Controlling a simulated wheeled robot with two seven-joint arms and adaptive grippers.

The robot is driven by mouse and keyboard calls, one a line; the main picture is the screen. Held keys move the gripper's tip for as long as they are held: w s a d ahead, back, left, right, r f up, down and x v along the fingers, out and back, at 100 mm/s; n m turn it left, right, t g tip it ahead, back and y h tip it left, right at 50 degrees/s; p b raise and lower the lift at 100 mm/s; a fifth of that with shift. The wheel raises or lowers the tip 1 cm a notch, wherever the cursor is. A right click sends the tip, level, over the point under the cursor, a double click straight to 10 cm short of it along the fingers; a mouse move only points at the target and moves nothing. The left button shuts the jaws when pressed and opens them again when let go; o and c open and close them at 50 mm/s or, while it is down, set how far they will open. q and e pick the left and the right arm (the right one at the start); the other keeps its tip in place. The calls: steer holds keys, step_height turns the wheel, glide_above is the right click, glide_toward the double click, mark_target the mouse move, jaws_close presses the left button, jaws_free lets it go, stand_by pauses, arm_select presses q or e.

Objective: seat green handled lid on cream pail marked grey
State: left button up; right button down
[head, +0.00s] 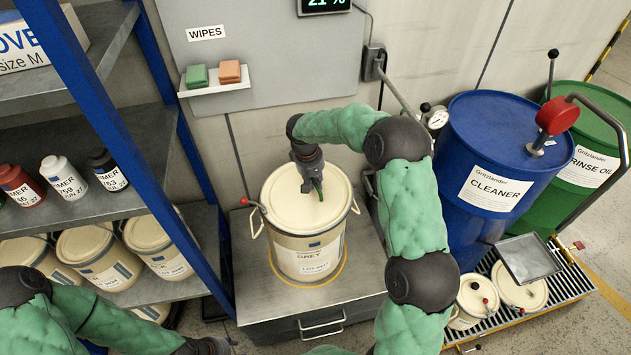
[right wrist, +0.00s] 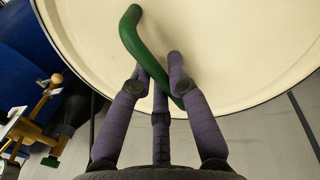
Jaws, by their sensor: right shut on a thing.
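The cream pail marked GREY (head: 308,258) stands upright on a grey cabinet. The cream lid (head: 287,200) with a green handle (head: 319,189) lies over the pail's top, looking roughly centred and level. I cannot tell whether its rim is fully down. My right gripper (head: 312,184) reaches from above and is shut on the green handle. In the right wrist view, the fingers (right wrist: 160,76) close around one end of the handle (right wrist: 134,38), above the lid (right wrist: 235,55). My left gripper (head: 212,346) is partly cut off at the bottom edge, and its fingers are unclear.
The cabinet top (head: 257,300) is otherwise bare, with a yellow ring around the pail's base. A red-knobbed lever (head: 246,202) stands left of the pail. Shelves (head: 105,210) with pails and bottles are at left. A blue drum (head: 500,140) and smaller pails are at right.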

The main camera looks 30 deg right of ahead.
steer(key=shift+s+a+f, duration=0.15)
steer(key=shift+a, duration=0.3)
steer(key=shift+s+a+f, duration=0.15)
steer(key=shift+s, duration=0.05)
stand_by(0.7)
steer(key=shift+r+p, duration=0.3)
steer(key=shift+p, duration=0.05)
steer(key=shift+w+r+p, duration=0.2)
steer(key=shift+r+p, duration=0.15)
steer(key=shift+r, duration=0.3)
stand_by(0.3)
steer(key=shift+w+a, duration=0.1)
steer(key=shift+a, duration=0.05)
stand_by(0.5)
steer(key=shift+f+b, duration=0.45)
steer(key=shift+f, duration=0.4)
stand_by(0.4)
steer(key=shift+r, duration=0.2)
steer(key=shift+r+p, duration=0.15)
steer(key=shift+p, duration=0.2)
